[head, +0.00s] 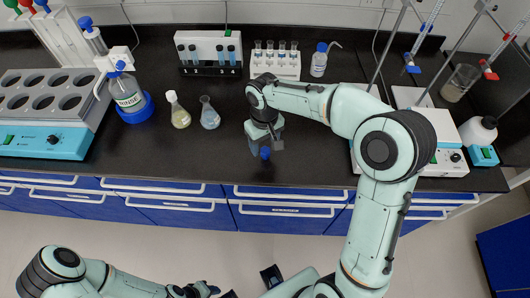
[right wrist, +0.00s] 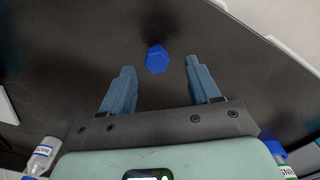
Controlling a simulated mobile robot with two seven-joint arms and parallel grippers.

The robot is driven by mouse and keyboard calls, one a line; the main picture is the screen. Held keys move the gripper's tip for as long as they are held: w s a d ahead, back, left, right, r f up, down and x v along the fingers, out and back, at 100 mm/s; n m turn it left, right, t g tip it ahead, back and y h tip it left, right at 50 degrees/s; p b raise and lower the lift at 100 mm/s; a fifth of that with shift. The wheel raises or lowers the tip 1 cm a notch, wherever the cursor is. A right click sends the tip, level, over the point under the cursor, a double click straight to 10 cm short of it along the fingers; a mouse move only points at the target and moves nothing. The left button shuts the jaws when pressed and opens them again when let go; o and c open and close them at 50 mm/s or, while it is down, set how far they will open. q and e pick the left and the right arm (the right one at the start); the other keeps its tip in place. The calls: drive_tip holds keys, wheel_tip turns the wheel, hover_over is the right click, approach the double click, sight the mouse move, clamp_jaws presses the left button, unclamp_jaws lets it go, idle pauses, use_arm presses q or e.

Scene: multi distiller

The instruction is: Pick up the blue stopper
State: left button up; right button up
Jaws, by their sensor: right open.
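The blue stopper (head: 265,153) lies on the black bench top near its front edge. In the right wrist view the blue stopper (right wrist: 156,59) shows a flat many-sided top. It lies between the lines of the two fingers, a little beyond their tips. My right gripper (right wrist: 158,75) is open and empty, with a finger on each side. In the head view my right gripper (head: 267,146) is right beside the stopper and partly hides it. My left gripper (head: 200,290) is low at the bottom edge, away from the bench, and its jaws are unclear.
Tube racks (head: 275,63) are behind. A stirrer plate (head: 455,160) and stands are at right. The front bench strip is clear.

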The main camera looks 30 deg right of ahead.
sight(266, 151)
drive_tip(key=f, duration=0.5)
drive_tip(key=shift+w+d, duration=0.1)
drive_tip(key=shift+d, duration=0.15)
drive_tip(key=c, duration=1.1)
